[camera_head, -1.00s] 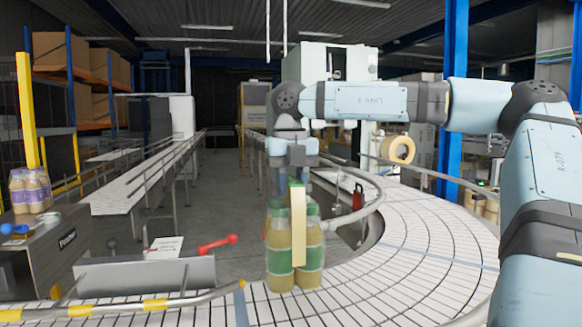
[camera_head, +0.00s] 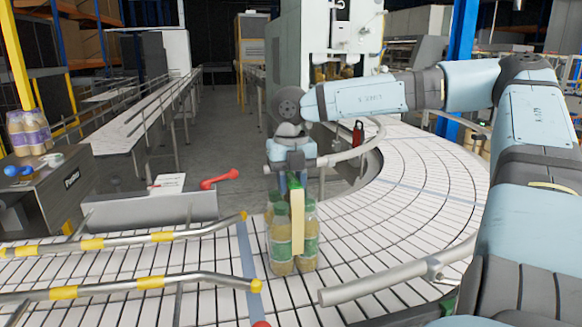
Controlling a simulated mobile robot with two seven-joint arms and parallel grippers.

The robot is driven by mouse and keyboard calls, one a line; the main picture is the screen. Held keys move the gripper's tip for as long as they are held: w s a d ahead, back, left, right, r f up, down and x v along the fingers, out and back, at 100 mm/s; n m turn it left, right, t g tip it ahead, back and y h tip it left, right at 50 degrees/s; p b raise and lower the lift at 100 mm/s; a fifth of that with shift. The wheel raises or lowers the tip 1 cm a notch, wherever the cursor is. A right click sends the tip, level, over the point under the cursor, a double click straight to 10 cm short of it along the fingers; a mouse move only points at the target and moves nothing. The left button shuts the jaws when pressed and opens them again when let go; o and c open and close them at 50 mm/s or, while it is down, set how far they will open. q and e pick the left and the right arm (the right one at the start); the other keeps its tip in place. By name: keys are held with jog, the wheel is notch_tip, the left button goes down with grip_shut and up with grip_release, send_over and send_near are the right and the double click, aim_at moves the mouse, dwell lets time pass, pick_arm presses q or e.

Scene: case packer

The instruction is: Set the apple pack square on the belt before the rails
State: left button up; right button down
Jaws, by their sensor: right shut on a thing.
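The apple pack (camera_head: 281,245), a cluster of amber bottles with green labels and green caps, is upright over the white slatted belt (camera_head: 345,245) in the head view. My right gripper (camera_head: 293,190) is above it, shut on the pack's top, with a pale upright strip in front of the bottles. I cannot tell whether the bottle bases touch the belt. The two rails, a far one (camera_head: 120,240) and a near one (camera_head: 100,289), have yellow bands and end left of the pack. A grey-blue line (camera_head: 247,262) crosses the belt between rail ends and pack. My left gripper is out of view.
A thick grey guide rail (camera_head: 400,272) runs along the belt's near right edge. A curved rail (camera_head: 350,150) borders the inner bend. A panel with a red handle (camera_head: 220,179) stands behind the far rail. A purple-labelled pack (camera_head: 29,134) sits on a cabinet at left.

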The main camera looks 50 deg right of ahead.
jog(key=shift+f, duration=0.2)
jog(key=c, duration=0.8)
grip_release()
jog(key=shift+c, duration=0.2)
jog(key=shift+a, duration=0.1)
